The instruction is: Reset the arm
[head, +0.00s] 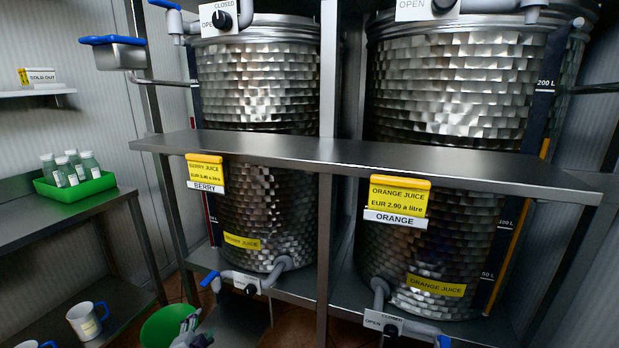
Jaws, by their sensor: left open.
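My left gripper (191,328) shows at the bottom edge of the head view, left of centre. Its grey fingers are open, and I see nothing between them. It overlaps the right side of a green bucket (158,328) in the picture; I cannot tell whether it touches it. The rest of my left arm is cut off by the frame. My right gripper is not in view.
Steel berry (262,80) and orange (450,90) juice tanks stand behind a metal shelf (400,160). Taps (250,284) stick out low. At left, a bench holds a green tray (75,187) of bottles; a white mug (86,320) stands below.

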